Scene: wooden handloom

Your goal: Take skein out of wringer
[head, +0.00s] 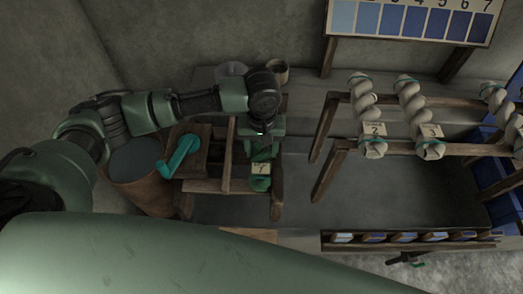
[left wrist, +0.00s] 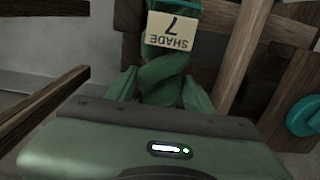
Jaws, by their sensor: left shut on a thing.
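The green twisted skein (head: 260,184) has a tag reading "Shade 7" and lies at the wooden wringer (head: 228,160), which has a teal crank (head: 182,155) on its left. In the left wrist view the skein (left wrist: 166,72) runs down between my finger tips, its tag (left wrist: 172,31) above them. My left gripper (head: 263,150) is over the skein from above and shut on it; in the left wrist view its fingers (left wrist: 162,92) stand on either side. The skein's far end is hidden, so I cannot tell how it sits in the wringer. My right gripper is not in view.
A rack at the right carries several pale twisted skeins (head: 410,105). A brown bucket (head: 137,165) stands left of the wringer. A shade card (head: 410,18) is at the back. A wooden sample rail (head: 405,242) is at the front right. The grey basin (head: 370,195) is clear.

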